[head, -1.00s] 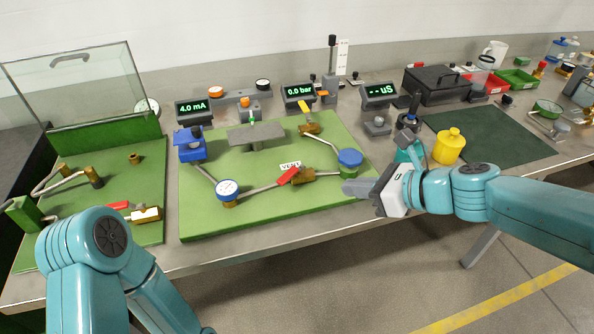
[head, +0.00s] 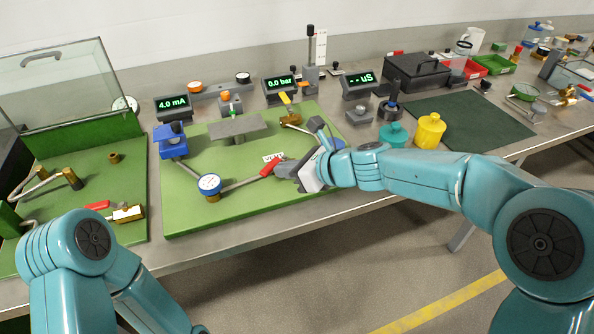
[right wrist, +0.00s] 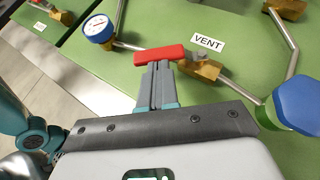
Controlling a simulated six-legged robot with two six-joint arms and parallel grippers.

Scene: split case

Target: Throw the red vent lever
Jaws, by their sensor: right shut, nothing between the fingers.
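The red vent lever (head: 270,168) sits on a brass valve in the pipe on the green board (head: 190,222). In the right wrist view the lever (right wrist: 160,54) lies just beyond the fingertips, left of the brass valve body (right wrist: 202,68) and below the white VENT label (right wrist: 208,42). My right gripper (head: 276,172) is shut and empty, its tips at or very close to the lever. It also shows in the right wrist view (right wrist: 157,66); contact I cannot tell. My left arm shows at the lower left, but its gripper is out of view.
A white dial gauge with a blue rim (head: 209,184) stands left of the lever. A blue cap (right wrist: 298,102) is right of my gripper. Another red lever (head: 98,205) is on the left board. Yellow (head: 430,130) and teal (head: 393,134) pots stand to the right.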

